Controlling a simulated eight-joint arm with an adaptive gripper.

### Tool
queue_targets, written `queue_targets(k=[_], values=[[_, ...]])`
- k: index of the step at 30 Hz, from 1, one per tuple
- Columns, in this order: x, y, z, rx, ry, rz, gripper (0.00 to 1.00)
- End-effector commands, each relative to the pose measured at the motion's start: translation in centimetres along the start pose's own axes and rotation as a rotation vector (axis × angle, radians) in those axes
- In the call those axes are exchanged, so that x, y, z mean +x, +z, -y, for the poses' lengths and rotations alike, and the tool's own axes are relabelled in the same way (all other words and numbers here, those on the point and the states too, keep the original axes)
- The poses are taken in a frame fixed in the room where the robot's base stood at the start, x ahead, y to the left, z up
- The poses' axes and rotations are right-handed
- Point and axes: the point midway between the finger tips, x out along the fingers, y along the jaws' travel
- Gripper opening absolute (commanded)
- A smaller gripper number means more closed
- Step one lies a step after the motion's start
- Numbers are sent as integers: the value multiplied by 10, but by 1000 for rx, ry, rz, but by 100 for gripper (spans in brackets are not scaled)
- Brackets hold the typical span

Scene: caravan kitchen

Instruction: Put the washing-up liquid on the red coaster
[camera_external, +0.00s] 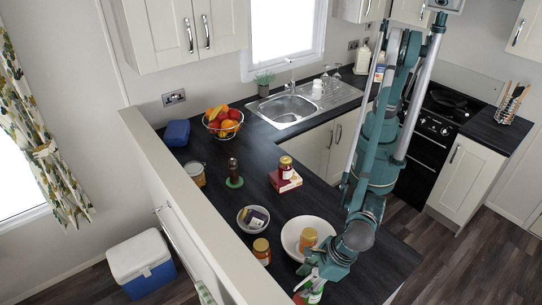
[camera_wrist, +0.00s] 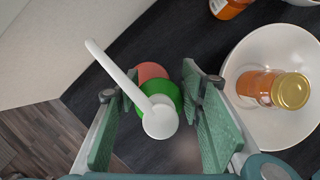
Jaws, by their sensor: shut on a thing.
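The washing-up liquid is a green bottle with a white pump top (camera_wrist: 160,118). It is between the two fingers of my gripper (camera_wrist: 160,80), which is shut on it. In the external view my gripper (camera_external: 316,273) and the bottle (camera_external: 315,296) are at the bottom edge, near the front of the worktop. The red coaster (camera_wrist: 150,71) shows partly behind the bottle in the wrist view; the bottle hides the rest. A bit of red (camera_external: 298,297) shows left of the bottle in the external view. I cannot tell whether the bottle touches the coaster or is above it.
A white bowl (camera_external: 292,236) with an orange jar (camera_external: 308,238) stands close beside my gripper. Another jar (camera_external: 261,250) and a small bowl (camera_external: 245,222) are to the left. A dark bottle (camera_external: 233,168) stands on a green coaster (camera_external: 235,183). A low wall (camera_external: 205,187) borders the worktop.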

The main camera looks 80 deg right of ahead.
Motion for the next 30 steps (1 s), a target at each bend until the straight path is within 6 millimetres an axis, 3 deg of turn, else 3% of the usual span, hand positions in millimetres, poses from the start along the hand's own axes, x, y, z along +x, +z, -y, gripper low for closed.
queue_targets(k=[5,6,9,23,30], values=[[3,-1,0,0,0,0,19],[3,-1,0,0,0,0,44],[2,-1,0,0,0,0,54],[0,0,0,0,0,0,54],[-18,0,0,-1,0,0,54]])
